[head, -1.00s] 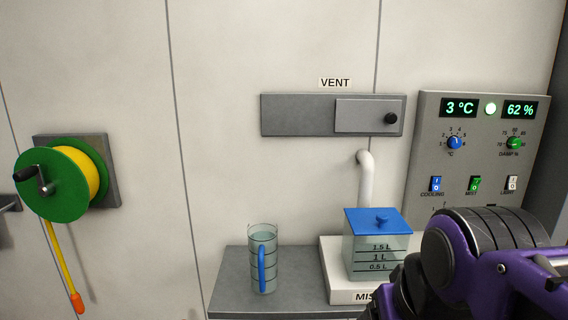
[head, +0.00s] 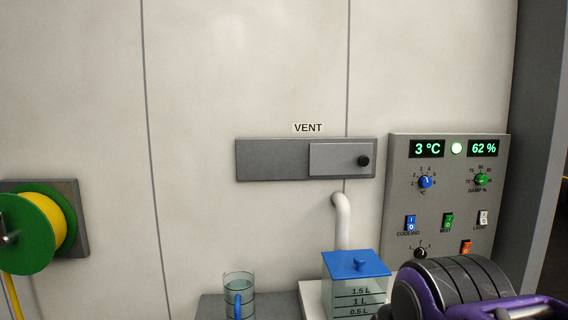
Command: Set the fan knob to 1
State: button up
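The grey control panel (head: 398,215) is on the wall at the right of the head view. A black knob (head: 421,253) with a white pointer sits at its lower left, partly hidden by my purple and black arm. I take it to be the fan knob; its label is hidden, and only part of its scale shows. Where its pointer stands is too small to tell. My arm is in front of the panel's lower part. My gripper is not in view.
Above the black knob are a blue °C knob (head: 425,182), a green damp knob (head: 481,180) and several rocker switches. A vent slide (head: 338,159) and a hose reel (head: 27,233) are on the wall.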

aim_at(420, 253)
jog(key=z, duration=1.05)
jog(key=i+l+z, duration=0.1)
jog(key=l+z, duration=0.15)
jog(key=i+l+z, duration=0.1)
jog(key=l+z, duration=0.15)
jog(key=k+l+u, duration=0.2)
jog(key=l, duration=0.15)
jog(key=i+j+z, duration=0.3)
jog(key=k+l, duration=0.05)
jog(key=l, duration=0.05)
